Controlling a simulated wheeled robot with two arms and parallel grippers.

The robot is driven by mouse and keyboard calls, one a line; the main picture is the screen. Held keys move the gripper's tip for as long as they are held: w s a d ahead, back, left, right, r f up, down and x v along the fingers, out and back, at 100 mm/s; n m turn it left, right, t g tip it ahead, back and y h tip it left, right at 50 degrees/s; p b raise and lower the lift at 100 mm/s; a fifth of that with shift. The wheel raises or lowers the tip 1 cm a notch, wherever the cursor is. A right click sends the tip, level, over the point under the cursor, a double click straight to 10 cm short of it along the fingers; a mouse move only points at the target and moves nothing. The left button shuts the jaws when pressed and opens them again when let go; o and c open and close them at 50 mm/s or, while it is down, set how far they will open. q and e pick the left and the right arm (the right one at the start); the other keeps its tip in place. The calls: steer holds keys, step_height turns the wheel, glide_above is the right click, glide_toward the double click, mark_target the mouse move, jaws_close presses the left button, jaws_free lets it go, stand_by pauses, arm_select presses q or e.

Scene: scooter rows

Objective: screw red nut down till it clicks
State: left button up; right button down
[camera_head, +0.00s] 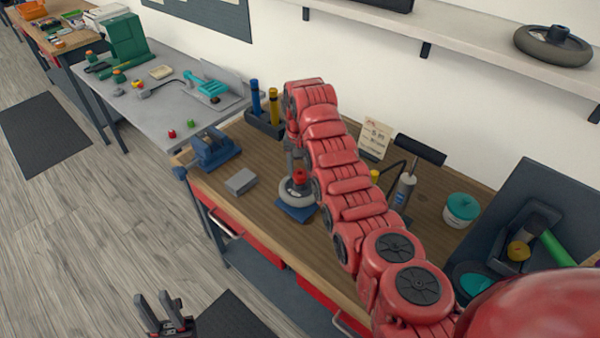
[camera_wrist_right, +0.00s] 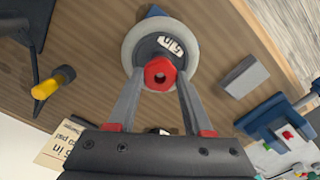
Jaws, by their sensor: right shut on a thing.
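The red nut (camera_head: 300,176) sits on top of a wheel with a grey tyre (camera_head: 297,194), which lies flat on a blue block (camera_head: 298,214) on the wooden bench. The red right arm hides part of the bench. My left gripper (camera_head: 160,310) is open and empty, low in front of the bench.
A grey block (camera_head: 241,182) and a blue vise (camera_head: 213,149) stand left of the wheel. A holder with blue and yellow tools (camera_head: 264,118) is behind it. A card (camera_head: 375,138), a teal-lidded tub (camera_head: 461,208) and a dark tray (camera_head: 520,230) are to the right.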

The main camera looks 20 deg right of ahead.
steer(key=m+b, duration=0.2)
steer(key=m, duration=0.3)
steer(key=shift+f+m, duration=0.1)
steer(key=shift+m, duration=0.2)
steer(key=m, duration=0.4)
steer(key=shift+c, duration=1.2)
jaws_free()
steer(key=shift+r, duration=0.25)
steer(key=shift+r, duration=0.35)
step_height(320, 180, up, 3)
steer(key=shift+a+f+p, duration=0.1)
steer(key=shift+a+p, duration=0.05)
steer(key=shift+p, duration=0.65)
step_height(320, 180, up, 7)
steer(key=b, duration=0.3)
step_height(320, 180, up, 7)
steer(key=p, duration=0.5)
glide_above(299, 175)
steer(key=shift+f, duration=0.1)
